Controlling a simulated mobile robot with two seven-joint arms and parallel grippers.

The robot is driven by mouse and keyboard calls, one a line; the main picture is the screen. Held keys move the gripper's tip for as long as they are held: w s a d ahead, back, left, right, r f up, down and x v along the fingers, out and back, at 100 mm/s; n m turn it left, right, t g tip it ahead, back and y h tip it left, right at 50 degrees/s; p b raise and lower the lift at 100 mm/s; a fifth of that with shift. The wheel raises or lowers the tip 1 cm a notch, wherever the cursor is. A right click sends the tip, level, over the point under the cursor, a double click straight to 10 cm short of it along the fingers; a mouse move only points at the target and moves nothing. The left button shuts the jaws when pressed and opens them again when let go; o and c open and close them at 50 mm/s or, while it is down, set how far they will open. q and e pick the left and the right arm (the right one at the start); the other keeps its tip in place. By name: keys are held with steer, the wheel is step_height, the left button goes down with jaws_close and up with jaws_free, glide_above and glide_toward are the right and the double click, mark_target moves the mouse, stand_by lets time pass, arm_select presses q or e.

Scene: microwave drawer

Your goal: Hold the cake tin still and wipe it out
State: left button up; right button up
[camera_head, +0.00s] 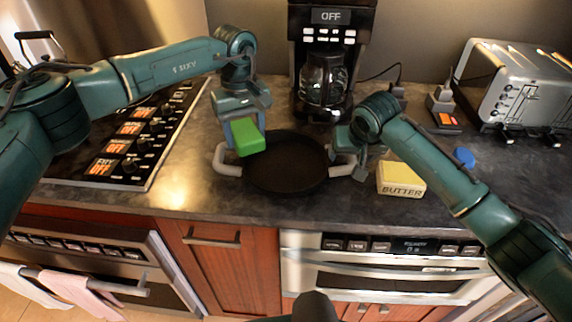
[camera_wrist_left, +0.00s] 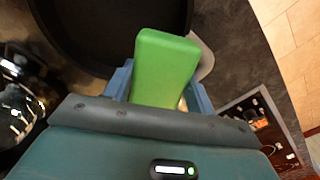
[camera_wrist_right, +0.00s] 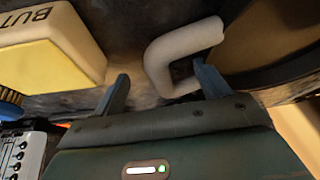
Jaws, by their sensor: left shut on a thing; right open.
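The cake tin (camera_head: 287,170) is a round dark pan with two light grey handles, standing on the counter. Its dark inside also shows in the left wrist view (camera_wrist_left: 85,30). My left gripper (camera_head: 243,130) is shut on a green sponge (camera_head: 248,136) and holds it above the tin's left side. The sponge fills the jaws in the left wrist view (camera_wrist_left: 164,68). My right gripper (camera_head: 356,158) is open at the tin's right handle (camera_head: 343,166). In the right wrist view the grey handle (camera_wrist_right: 160,62) reaches between the fingers, closer to one finger.
A butter box (camera_head: 401,180) stands just right of my right gripper. A coffee maker (camera_head: 330,60) is behind the tin, a toaster (camera_head: 515,90) at the back right and a hob (camera_head: 130,140) to the left. A small blue thing (camera_head: 464,157) lies right of the butter.

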arm_select(q)
steer(key=shift+r+p, duration=1.3)
steer(key=shift+r, duration=0.2)
arm_select(e)
steer(key=shift+v, duration=1.1)
arm_select(q)
steer(key=shift+r+p, duration=0.35)
arm_select(e)
steer(key=shift+v, duration=2.3)
steer(key=o, duration=0.6)
steer(key=shift+c, duration=0.2)
steer(key=shift+r, duration=0.1)
steer(key=v, duration=1.2)
